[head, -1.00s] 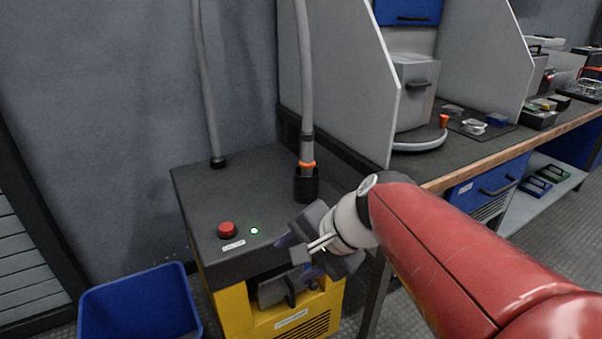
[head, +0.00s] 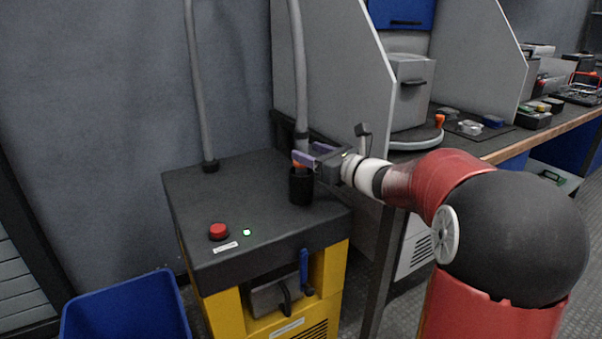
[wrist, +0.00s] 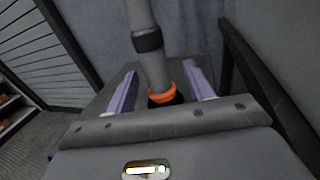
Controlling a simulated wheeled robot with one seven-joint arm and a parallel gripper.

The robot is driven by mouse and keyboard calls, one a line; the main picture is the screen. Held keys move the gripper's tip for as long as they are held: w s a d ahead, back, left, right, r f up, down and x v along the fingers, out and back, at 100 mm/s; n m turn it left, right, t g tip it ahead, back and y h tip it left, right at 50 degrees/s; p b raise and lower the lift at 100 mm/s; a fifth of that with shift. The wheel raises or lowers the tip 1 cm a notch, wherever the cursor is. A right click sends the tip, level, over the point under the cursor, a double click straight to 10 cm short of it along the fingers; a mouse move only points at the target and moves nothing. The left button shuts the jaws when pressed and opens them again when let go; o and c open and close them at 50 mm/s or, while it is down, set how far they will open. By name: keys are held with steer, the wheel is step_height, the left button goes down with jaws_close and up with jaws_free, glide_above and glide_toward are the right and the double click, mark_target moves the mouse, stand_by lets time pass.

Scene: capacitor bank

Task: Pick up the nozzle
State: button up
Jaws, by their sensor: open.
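The nozzle (head: 301,141) is the grey lower end of a hanging hose, with a dark band and an orange ring. It stands nearly upright in a black holder cup (head: 301,187) on the machine's top; its tip is hidden in the cup. My gripper (head: 304,157) is open at the nozzle, just above the cup, reaching in from the right. In the wrist view the nozzle (wrist: 154,72) stands between the two purple fingers of my gripper (wrist: 162,82), with a gap visible on each side. The orange ring (wrist: 166,97) shows between the fingers.
The yellow and black machine (head: 262,185) has a red button (head: 219,231) and a lit green light. A second hose (head: 199,90) rises from its back left. A grey partition (head: 335,75) stands behind my gripper. A blue bin (head: 125,308) is at front left.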

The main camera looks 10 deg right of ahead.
steer(key=x, duration=0.5)
steer(key=shift+s+a, duration=0.1)
steer(key=shift+a, duration=0.1)
steer(key=shift+r, duration=0.1)
jaws_close()
